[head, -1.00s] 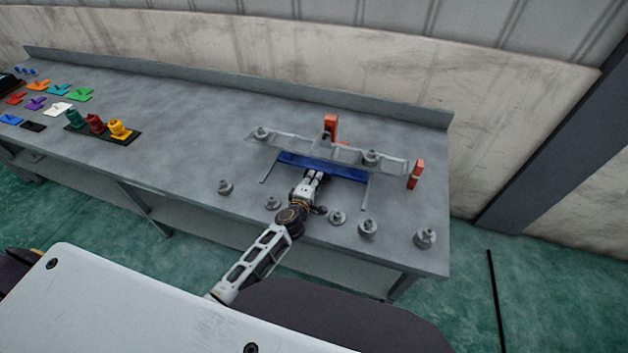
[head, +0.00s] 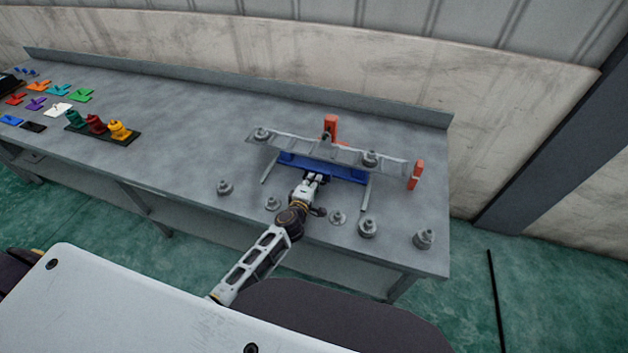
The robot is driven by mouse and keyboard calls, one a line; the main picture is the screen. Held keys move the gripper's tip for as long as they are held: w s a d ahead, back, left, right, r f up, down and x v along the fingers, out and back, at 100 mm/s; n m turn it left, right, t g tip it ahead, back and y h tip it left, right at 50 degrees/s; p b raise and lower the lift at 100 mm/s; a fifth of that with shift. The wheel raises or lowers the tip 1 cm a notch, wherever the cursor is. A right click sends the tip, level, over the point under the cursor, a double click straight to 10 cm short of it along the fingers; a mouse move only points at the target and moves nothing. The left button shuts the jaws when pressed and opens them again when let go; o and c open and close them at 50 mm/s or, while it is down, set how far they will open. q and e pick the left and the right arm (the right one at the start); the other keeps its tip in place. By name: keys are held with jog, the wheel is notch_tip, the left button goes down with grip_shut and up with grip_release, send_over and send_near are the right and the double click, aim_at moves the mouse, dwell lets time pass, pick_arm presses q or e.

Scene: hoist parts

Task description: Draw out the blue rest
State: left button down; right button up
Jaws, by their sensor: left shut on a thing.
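The blue rest (head: 345,173) is a long bar lying under the grey beam (head: 325,150), between two thin grey rails (head: 367,192) on the bench. Part of its far side is hidden by the beam, and part of its front by my gripper. My left gripper (head: 313,178) reaches in from the front and is shut on the front of the blue rest near its middle. My right gripper is not in view.
Grey weights stand on the beam, and several more, such as one weight (head: 367,228), stand along the bench's front. Orange posts (head: 416,175) stand by the beam. Coloured parts (head: 80,95) lie far left. The bench (head: 190,135) is clear left of centre.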

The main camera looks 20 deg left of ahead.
pick_arm(q)
jog(key=shift+s+f+p+v, duration=0.1)
jog(key=shift+f+p+v, duration=0.2)
jog(key=shift+v, duration=1.25)
jog(key=shift+s+f+p+v, duration=0.15)
jog(key=shift+f+v, duration=0.25)
jog(key=shift+v, duration=1.1)
jog(key=shift+w+f+p+v, duration=0.1)
jog(key=shift+f+p+v, duration=0.2)
jog(key=shift+v, duration=1.25)
jog(key=shift+s, duration=0.25)
jog(key=c, duration=1.8)
grip_release()
jog(key=shift+s, duration=0.1)
jog(key=shift+v, duration=5.85)
